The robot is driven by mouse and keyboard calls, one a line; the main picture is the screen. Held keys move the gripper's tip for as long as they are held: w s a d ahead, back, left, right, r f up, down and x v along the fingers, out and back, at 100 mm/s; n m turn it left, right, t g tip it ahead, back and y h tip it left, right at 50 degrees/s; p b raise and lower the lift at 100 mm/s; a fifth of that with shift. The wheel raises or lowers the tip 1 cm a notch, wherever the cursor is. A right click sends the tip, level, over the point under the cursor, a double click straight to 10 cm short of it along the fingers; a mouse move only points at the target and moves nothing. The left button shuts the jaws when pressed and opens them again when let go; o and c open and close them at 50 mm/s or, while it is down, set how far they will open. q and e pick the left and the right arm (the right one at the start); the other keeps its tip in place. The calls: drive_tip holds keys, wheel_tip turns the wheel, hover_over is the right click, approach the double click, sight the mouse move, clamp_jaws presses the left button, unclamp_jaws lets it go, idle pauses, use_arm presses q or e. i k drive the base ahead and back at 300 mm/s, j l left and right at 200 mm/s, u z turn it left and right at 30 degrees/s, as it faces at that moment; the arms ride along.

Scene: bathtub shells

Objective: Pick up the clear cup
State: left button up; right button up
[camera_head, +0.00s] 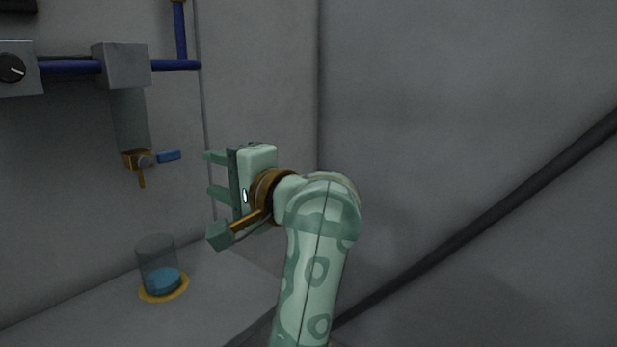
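The clear cup (156,255) stands upright on the grey ledge at the lower left, with blue at its bottom. A flat yellow ring (180,290) lies around or under its base.
A tap-like fitting (130,118) with an orange spout and blue lever hangs from a blue pipe (70,68) above the cup. The grey ledge (215,290) is bare right of the cup. A dark diagonal bar (480,230) crosses the right side.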

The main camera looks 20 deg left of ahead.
sight(156, 256)
drive_tip(key=k+l, duration=0.1)
drive_tip(key=l, duration=0.25)
drive_tip(key=k+l, duration=0.1)
drive_tip(key=l, duration=0.25)
drive_tip(key=k+l, duration=0.1)
drive_tip(key=l, duration=0.25)
drive_tip(key=k+l, duration=0.1)
drive_tip(key=l, duration=0.25)
